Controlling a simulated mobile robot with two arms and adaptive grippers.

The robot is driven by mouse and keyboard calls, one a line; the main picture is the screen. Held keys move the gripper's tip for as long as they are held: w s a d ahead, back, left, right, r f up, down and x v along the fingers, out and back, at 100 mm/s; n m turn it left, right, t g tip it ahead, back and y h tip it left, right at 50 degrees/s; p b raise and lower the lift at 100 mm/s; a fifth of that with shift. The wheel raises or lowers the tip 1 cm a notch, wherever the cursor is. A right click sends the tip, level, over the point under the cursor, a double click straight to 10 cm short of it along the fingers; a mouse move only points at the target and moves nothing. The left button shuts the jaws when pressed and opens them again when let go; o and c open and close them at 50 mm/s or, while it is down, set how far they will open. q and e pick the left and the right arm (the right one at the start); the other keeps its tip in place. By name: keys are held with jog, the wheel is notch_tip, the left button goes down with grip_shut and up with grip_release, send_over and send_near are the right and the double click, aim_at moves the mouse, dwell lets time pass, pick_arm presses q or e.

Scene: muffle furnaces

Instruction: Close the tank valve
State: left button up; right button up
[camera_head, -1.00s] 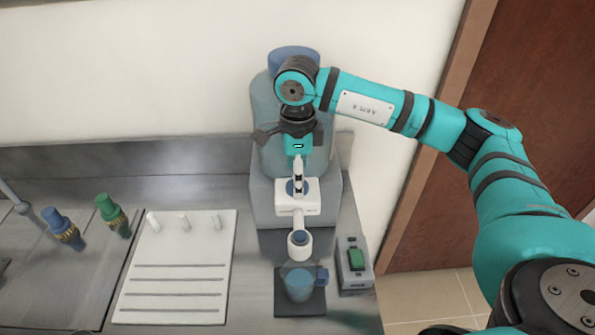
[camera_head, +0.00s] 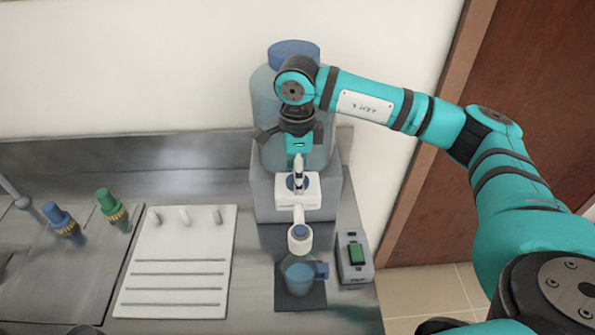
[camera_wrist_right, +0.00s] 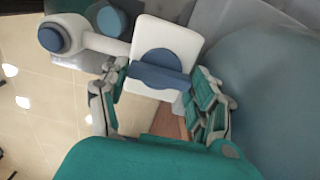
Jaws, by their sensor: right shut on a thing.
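The tank (camera_head: 263,95) is a large translucent blue-grey bottle with a blue cap, standing on a grey base against the wall. Its white valve body (camera_head: 312,192) with a spout sticks out at the front, above a blue mug (camera_head: 299,279). My right gripper (camera_head: 298,172) reaches down in front of the tank to the valve. In the right wrist view, the blue valve handle (camera_wrist_right: 157,77) lies crosswise over a round blue hub on the white block. The fingers of my right gripper (camera_wrist_right: 158,84) are closed on the handle's two ends. My left gripper is not seen.
The mug stands on a dark pad (camera_head: 301,304), with a grey box with a green switch (camera_head: 355,254) to its right. A white rack board (camera_head: 175,265) and blue and green taps (camera_head: 108,205) are at the left. The bench ends at the right.

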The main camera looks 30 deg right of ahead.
jog(key=shift+f+n+b, duration=0.2)
jog(key=shift+n+b, duration=0.2)
jog(key=shift+b, duration=0.2)
jog(key=n+b, duration=0.6)
jog(key=shift+b, duration=0.4)
jog(key=shift+n+b, duration=0.75)
jog(key=shift+n, duration=0.15)
jog(key=n+b, duration=0.2)
jog(key=n, duration=0.2)
jog(key=shift+b, duration=0.35)
jog(key=n+b, duration=0.1)
jog(key=n, duration=0.4)
jog(key=shift+r, duration=0.2)
jog(key=o, duration=0.9)
